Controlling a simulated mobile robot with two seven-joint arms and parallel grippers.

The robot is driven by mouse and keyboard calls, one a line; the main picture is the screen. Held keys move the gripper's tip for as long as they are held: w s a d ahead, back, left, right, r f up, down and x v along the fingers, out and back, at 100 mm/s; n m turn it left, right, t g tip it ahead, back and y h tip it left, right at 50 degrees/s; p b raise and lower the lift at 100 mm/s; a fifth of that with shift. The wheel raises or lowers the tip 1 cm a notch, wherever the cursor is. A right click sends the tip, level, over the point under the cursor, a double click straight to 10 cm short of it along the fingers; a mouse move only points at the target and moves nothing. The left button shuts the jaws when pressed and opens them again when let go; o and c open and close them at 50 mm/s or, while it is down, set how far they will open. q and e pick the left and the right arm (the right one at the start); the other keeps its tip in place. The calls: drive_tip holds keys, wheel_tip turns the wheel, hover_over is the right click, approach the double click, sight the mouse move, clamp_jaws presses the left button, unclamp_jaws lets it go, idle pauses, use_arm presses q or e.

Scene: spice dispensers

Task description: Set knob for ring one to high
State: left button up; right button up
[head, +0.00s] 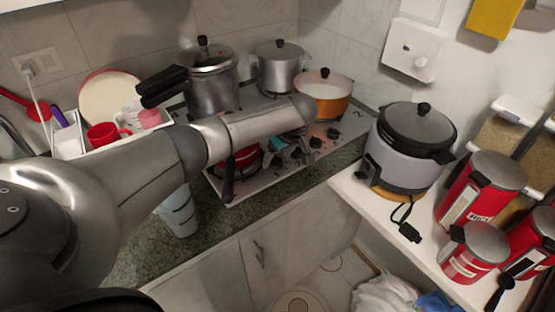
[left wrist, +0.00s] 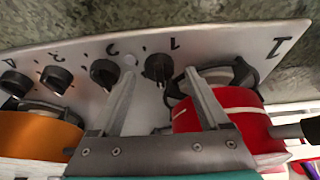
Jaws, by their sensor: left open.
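The white stove panel (left wrist: 215,58) has a row of black knobs along its front edge. In the left wrist view, the knob beside the small mark "1" (left wrist: 158,67) is between my left gripper's fingertips (left wrist: 159,72). The fingers are open, one on each side of it; contact is unclear. The neighbouring knob (left wrist: 105,72) is just left of the left finger. In the head view, my left gripper (head: 294,150) reaches down over the stove front and partly hides the knobs. My right gripper is out of view.
A red pan (left wrist: 243,118) stands close to the right finger; its handle (head: 228,182) sticks out over the counter edge. An orange pot (head: 325,100) and two metal pots are behind. A rice cooker (head: 402,155) and red canisters (head: 482,190) stand on the right shelf.

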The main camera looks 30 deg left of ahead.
use_arm(q)
drive_tip(key=shift+a+f, duration=0.1)
drive_tip(key=shift+f, duration=0.3)
clamp_jaws()
idle(0.4)
